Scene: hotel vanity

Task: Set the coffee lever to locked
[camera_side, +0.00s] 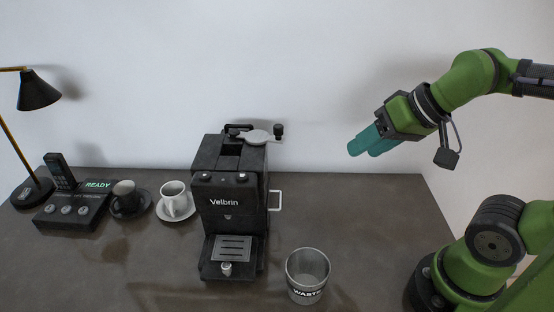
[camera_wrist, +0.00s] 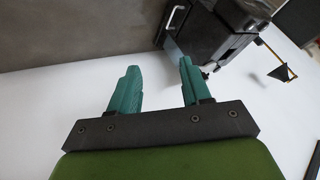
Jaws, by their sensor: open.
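The black Velbrin coffee machine (camera_side: 229,203) stands in the middle of the counter. On its top lies a grey flat lever or lid piece (camera_side: 257,137) with a black knob (camera_side: 279,130) at its right end. A pale handle (camera_side: 275,200) sticks out of the machine's right side. I cannot tell which part is the coffee lever, and I see no lock marking. In the wrist view part of the machine (camera_wrist: 205,35) and the pale handle (camera_wrist: 174,17) show at the top. My gripper (camera_side: 364,148) is open and empty, up in the air right of the machine; its teal fingers (camera_wrist: 160,68) are apart.
A waste bin (camera_side: 307,277) stands right of the machine, near the front. On the left are two cups on saucers (camera_side: 174,198) (camera_side: 127,197), a phone base with a READY display (camera_side: 75,208) and a lamp (camera_side: 40,92). The counter (camera_side: 360,210) behind the bin is clear.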

